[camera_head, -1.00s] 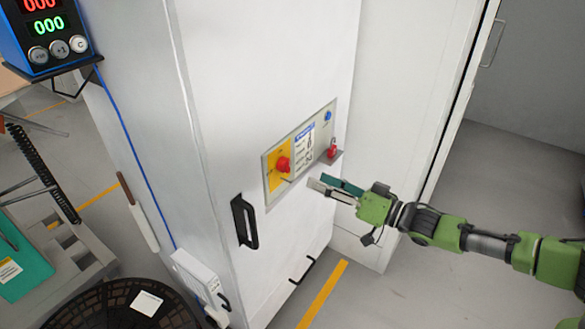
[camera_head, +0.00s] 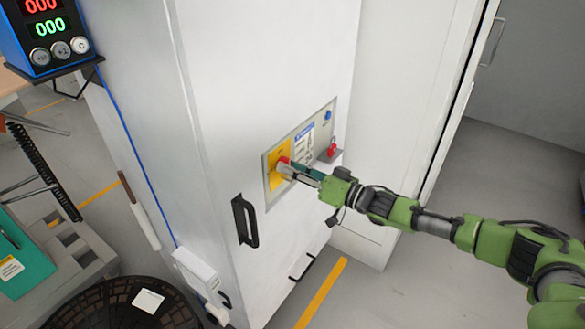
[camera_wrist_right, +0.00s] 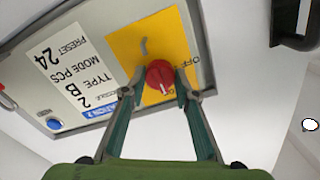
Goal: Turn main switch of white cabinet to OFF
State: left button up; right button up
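The white cabinet (camera_head: 235,90) stands in the middle of the head view. A grey control panel (camera_head: 328,112) on its front bears a yellow plate (camera_wrist_right: 150,35) with a red rotary main switch (camera_wrist_right: 160,77). In the wrist view the word OFF shows on the plate to the switch's right, and a white mark sits on the knob's lower part. My right gripper (camera_head: 287,168) is at the switch, its fingers (camera_wrist_right: 160,80) on either side of the red knob, very close to it; I see no clear grip. My left gripper is out of view.
A red padlock (camera_head: 332,149) and a blue button (camera_head: 327,115) are on the panel's right side. A black door handle (camera_head: 245,222) sticks out below left of the panel. A black round reel (camera_head: 100,308) stands at the lower left.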

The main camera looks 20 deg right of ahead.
jog(key=shift+c, duration=1.4)
jog(key=n, duration=0.4)
jog(key=shift+n, duration=0.3)
jog(key=n, duration=0.3)
jog(key=shift+n, duration=0.3)
jog(key=n, duration=0.4)
jog(key=shift+b, duration=0.35)
jog(key=shift+n+b, duration=0.35)
jog(key=shift+n, duration=1.75)
